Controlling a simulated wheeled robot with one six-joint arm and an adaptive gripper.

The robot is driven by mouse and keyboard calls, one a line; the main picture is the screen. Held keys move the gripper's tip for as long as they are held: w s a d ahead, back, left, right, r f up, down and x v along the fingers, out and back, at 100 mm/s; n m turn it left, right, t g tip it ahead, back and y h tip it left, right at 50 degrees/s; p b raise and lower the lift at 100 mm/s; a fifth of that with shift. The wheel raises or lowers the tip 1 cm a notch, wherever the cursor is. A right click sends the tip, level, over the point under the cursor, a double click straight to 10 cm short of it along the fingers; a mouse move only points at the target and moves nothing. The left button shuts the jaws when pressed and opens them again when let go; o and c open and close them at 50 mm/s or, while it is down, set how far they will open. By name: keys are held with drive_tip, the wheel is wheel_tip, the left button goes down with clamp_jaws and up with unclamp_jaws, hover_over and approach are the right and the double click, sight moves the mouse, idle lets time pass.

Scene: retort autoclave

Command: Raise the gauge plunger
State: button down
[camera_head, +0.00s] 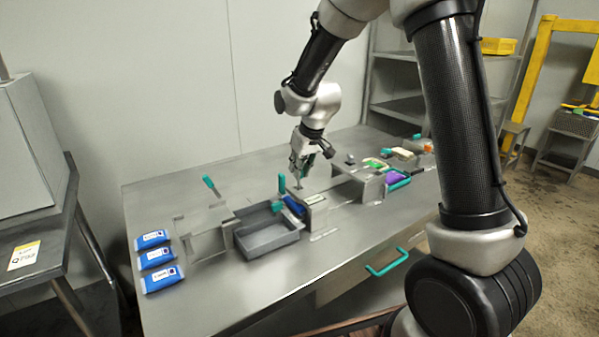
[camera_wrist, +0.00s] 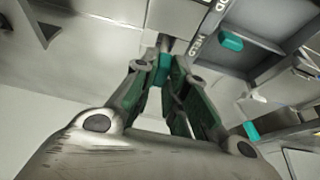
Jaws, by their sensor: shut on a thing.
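My gripper (camera_head: 299,182) is over the middle of the steel table, pointing down beside a small metal block with a pale label (camera_head: 318,199). In the wrist view my gripper (camera_wrist: 165,75) has its fingers closed around a small teal piece, which looks like the knob of the gauge plunger (camera_wrist: 162,68). Above the knob in that view is a grey metal body with a dark strip of white lettering reading "HELD" (camera_wrist: 197,45). The plunger's lower part is hidden, and in the head view the fingers cover the knob.
A grey tray (camera_head: 270,241) is in front. Several blue pouches (camera_head: 157,257) lie at the left. A teal drawer handle (camera_head: 387,264) sticks out in front.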

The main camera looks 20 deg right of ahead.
drive_tip(key=c, duration=1.4)
unclamp_jaws()
drive_tip(key=shift+r, duration=0.2)
drive_tip(key=shift+c, duration=0.2)
drive_tip(key=v, duration=1.2)
